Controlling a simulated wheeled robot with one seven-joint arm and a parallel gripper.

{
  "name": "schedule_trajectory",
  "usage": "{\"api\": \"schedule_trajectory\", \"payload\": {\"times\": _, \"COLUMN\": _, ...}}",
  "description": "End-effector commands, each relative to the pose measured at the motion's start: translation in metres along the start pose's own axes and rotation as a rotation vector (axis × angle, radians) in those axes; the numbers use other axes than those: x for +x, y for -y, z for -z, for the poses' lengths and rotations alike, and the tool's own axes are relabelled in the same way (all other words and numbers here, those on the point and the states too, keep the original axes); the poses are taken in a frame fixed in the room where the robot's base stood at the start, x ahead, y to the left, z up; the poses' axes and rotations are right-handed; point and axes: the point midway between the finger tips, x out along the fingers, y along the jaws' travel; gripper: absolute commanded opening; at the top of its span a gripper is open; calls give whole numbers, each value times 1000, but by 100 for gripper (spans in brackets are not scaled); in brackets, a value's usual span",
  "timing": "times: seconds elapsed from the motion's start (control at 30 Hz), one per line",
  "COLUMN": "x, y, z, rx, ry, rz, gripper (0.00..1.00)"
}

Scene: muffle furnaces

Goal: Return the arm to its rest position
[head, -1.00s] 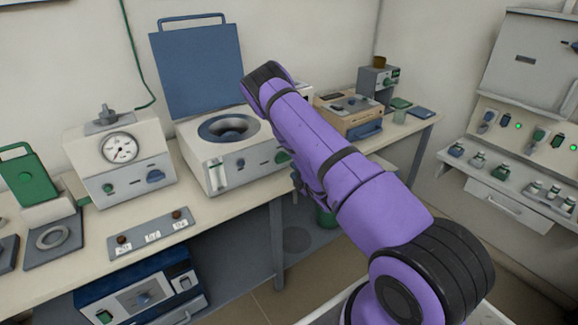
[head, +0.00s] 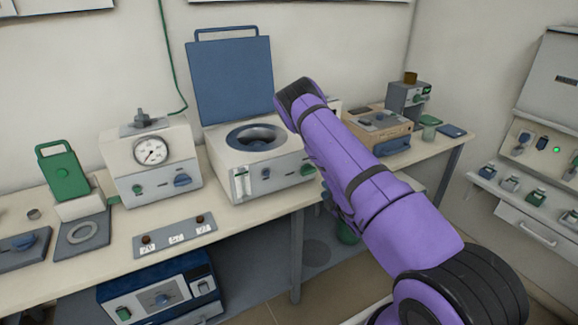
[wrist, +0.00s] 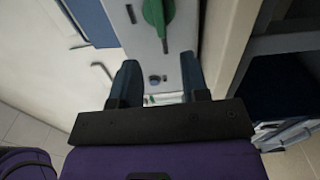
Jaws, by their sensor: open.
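My purple arm (head: 365,180) reaches up and left across the head view, in front of the bench. Its far end hides part of the bench and the right side of the open-lidded device. My gripper (wrist: 160,82) shows in the wrist view with two dark fingers set wide apart. The space between the fingers holds nothing. The gripper's fingers are not visible in the head view.
The bench (head: 250,215) carries a gauge box (head: 152,165), a device with a raised blue lid (head: 235,78), and a wooden-sided box (head: 372,131) further right. A blue unit (head: 160,293) sits below. Floor shows at bottom centre.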

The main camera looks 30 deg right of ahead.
Motion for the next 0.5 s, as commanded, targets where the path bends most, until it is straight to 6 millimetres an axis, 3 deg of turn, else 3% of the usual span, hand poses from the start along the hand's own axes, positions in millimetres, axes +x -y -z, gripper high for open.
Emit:
{"api": "schedule_trajectory", "payload": {"times": 0.27, "x": 6, "y": -9, "z": 0, "rx": 18, "ry": 15, "rz": 6, "gripper": 42}}
{"api": "schedule_trajectory", "payload": {"times": 0.5, "x": 36, "y": -58, "z": -1, "rx": 155, "ry": 112, "rz": 63, "gripper": 42}}
